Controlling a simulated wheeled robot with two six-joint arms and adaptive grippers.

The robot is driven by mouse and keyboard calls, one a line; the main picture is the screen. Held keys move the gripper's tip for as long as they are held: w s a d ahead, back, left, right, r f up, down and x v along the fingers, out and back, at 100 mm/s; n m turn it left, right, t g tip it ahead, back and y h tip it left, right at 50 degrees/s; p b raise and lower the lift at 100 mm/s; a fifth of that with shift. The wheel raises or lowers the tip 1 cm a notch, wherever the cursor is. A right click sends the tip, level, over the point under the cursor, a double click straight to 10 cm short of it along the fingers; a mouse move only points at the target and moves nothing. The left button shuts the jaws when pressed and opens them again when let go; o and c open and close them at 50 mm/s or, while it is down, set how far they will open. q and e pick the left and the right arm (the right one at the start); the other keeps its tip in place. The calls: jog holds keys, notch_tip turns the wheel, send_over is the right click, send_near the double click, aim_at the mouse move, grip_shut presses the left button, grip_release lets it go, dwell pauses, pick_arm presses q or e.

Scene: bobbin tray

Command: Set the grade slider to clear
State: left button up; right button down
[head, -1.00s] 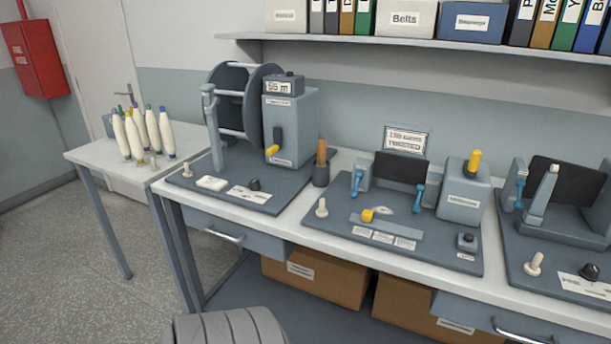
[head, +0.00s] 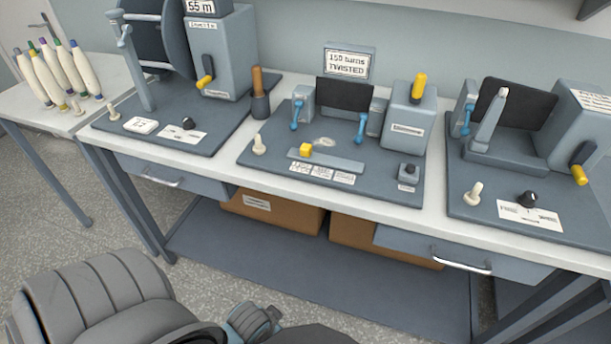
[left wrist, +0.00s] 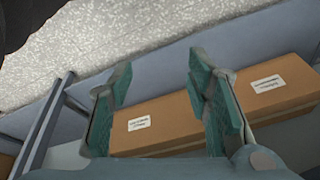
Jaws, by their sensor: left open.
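The grade slider is a small yellow knob (head: 306,149) on a flat grey track bar (head: 335,160) on the middle station's base plate. The knob sits near the left end of the track. Three white label cards (head: 320,174) lie in a row just in front of the track; their print is too small to read. My left gripper (left wrist: 160,82) shows in the left wrist view, open and empty, with teal pads apart. It is below bench height, facing the boxes under the bench, away from the slider. My right gripper is not in view.
On the middle station, a cream peg (head: 259,145) stands left of the slider and a black button box (head: 408,174) right. Blue-handled clamps (head: 362,126) stand behind. The bench front edge and drawers lie below. Cardboard boxes (left wrist: 155,125) sit on the lower shelf.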

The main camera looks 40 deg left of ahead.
pick_arm(q)
jog(key=w+d+r+n+t+h, duration=0.3)
jog(key=w+d+r, duration=0.2)
jog(key=r, duration=0.4)
jog(key=w+d+r+n+t+h, duration=0.2)
jog(key=w+d+r+t+h, duration=0.25)
jog(key=r, duration=0.45)
jog(key=w+r+n+t+h, duration=0.1)
jog(key=w+r+n+t, duration=0.4)
jog(key=r+n, duration=0.4)
jog(key=w+a+r+n+t+y, duration=0.4)
jog(key=w+a+n+y, duration=0.2)
jog(key=a+n, duration=0.6)
jog(key=n+g+y, duration=0.3)
jog(key=n+y, duration=0.5)
jog(key=n, duration=0.6)
send_near(304, 150)
jog(key=shift+n+t, duration=0.25)
jog(key=shift+n, duration=0.05)
jog(key=x, duration=1)
jog(key=shift+w+a+f, duration=0.2)
jog(key=shift+w, duration=0.15)
jog(key=shift+w+a+r+h, duration=0.1)
jog(key=shift+w+h, duration=0.15)
jog(key=shift+w, duration=0.15)
jog(key=shift+c, duration=0.6)
